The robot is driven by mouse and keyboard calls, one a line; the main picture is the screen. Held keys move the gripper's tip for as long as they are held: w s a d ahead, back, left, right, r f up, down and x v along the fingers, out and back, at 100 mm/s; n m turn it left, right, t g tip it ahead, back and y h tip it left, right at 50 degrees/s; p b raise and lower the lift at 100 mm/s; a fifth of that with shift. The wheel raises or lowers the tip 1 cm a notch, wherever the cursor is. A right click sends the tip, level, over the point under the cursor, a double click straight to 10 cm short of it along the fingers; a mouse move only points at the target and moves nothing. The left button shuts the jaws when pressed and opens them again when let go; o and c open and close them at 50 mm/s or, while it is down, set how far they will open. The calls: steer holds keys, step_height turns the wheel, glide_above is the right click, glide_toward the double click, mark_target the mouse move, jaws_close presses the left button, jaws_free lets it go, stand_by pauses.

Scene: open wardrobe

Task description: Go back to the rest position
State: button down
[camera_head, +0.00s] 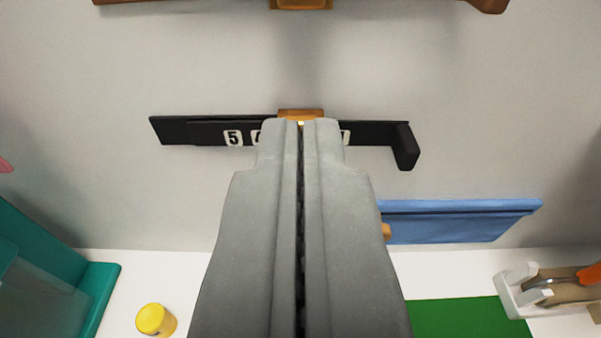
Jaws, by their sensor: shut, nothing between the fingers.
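My gripper (300,124) is shut with its two grey fingers together and nothing between them. The fingers hide part of the bar and some tiles. An orange-brown block (301,113) shows just above the fingertips. I cannot tell whether the tips touch the bar or the block.
A blue cloth-like piece (458,220) is at the right. A teal container (98,290), a yellow-capped jar (154,320), a green mat (468,318) and a white holder (514,290) are on the white surface below. A brown bar (190,1) crosses the top. Grey wall is bare between the bars.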

steer(key=shift+s, duration=0.1)
steer(key=shift+s, duration=0.15)
steer(key=s+f, duration=0.4)
steer(key=s, duration=0.7)
steer(key=s+f, duration=0.4)
steer(key=s, duration=0.8)
steer(key=s+f+t, duration=0.1)
steer(key=s+f, duration=0.2)
steer(key=s, duration=0.9)
steer(key=shift+s+f, duration=0.25)
steer(key=shift+f, duration=0.15)
stand_by(0.7)
